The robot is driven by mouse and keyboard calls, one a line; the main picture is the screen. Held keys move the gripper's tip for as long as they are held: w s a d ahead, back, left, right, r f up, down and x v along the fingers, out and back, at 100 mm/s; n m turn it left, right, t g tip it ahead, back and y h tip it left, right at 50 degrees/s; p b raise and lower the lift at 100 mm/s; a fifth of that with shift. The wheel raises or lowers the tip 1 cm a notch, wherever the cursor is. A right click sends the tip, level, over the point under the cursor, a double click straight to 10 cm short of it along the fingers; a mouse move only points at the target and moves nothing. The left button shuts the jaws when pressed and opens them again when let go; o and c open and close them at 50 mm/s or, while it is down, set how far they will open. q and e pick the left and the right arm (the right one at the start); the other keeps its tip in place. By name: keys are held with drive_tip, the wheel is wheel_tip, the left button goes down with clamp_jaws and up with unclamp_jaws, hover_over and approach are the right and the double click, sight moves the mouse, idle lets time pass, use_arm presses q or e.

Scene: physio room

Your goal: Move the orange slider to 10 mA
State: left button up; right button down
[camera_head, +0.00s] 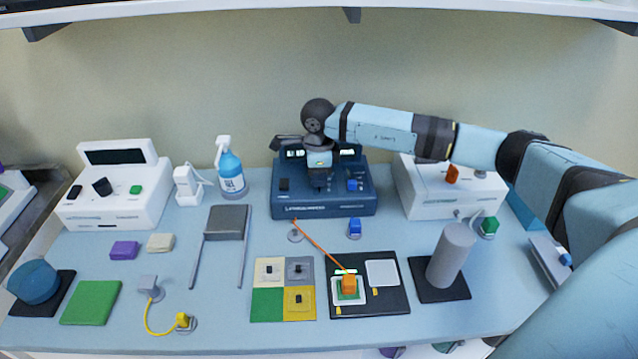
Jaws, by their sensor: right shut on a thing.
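A dark blue stimulator unit (300,210) stands at the back middle of the table, with lit displays, a black switch and a blue slider knob (352,185) on its sloped face. My right gripper (320,184) reaches down from above onto the middle of this face, between the switch and the blue knob. It is shut on a small part there, taken to be the orange slider; fingers and wrist hide the part and its colour. The scale and the 10 mA mark cannot be read. My left gripper is not in view.
A white unit with an orange knob (452,174) stands right of the blue unit, below my right arm. A blue spray bottle (231,172) and another white unit (120,208) stand left. An orange cable runs to an orange block (349,285) in front. A grey cylinder (450,256) stands front right.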

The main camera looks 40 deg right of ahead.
drive_tip(key=c, duration=1.1)
unclamp_jaws()
wheel_tip(320, 180, up, 14)
drive_tip(key=shift+f, duration=0.1)
drive_tip(key=shift+s, duration=0.15)
